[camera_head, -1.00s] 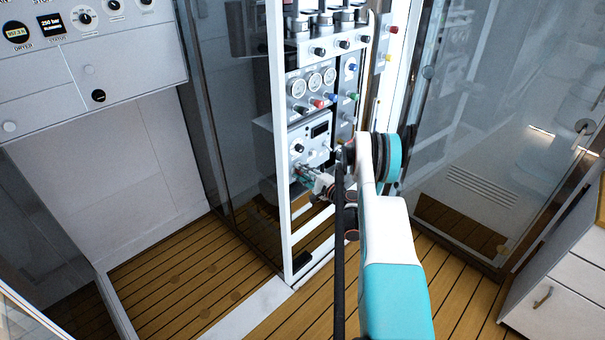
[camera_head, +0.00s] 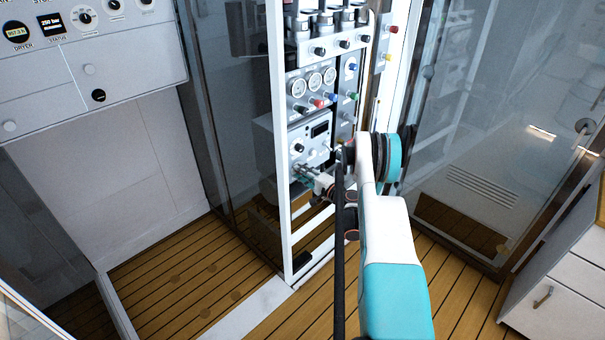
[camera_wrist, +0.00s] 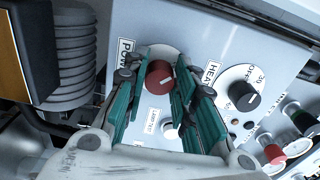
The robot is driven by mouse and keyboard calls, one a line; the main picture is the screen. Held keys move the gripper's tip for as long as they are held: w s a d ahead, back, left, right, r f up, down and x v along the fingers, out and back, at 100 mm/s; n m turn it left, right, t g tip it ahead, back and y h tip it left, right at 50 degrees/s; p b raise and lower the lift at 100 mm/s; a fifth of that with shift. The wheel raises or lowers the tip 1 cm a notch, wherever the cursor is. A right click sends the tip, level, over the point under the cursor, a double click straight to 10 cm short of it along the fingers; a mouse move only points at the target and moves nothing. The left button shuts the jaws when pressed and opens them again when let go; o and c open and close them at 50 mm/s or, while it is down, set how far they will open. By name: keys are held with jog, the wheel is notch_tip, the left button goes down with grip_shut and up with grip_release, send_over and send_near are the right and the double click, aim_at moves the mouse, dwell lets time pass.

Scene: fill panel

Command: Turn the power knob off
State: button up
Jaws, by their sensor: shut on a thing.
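The power knob (camera_wrist: 160,80) is dark red with a pale pointer line, on a white dial plate beside the partly hidden "POWER" label (camera_wrist: 126,52) in the wrist view. My gripper (camera_wrist: 158,92) has its green fingers on both sides of the knob and is shut on it. In the head view my gripper (camera_head: 304,174) is at the lower left of the grey control panel (camera_head: 318,130), and the power knob is hidden there.
A black heat knob (camera_wrist: 243,96) sits right of the power knob. A silver button (camera_wrist: 169,130) is just below it. Red and green knobs are further right. The white rack frame (camera_head: 277,120) stands close to my gripper on its left.

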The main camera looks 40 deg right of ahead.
jog(key=o, duration=1.1)
jog(key=shift+c, duration=0.2)
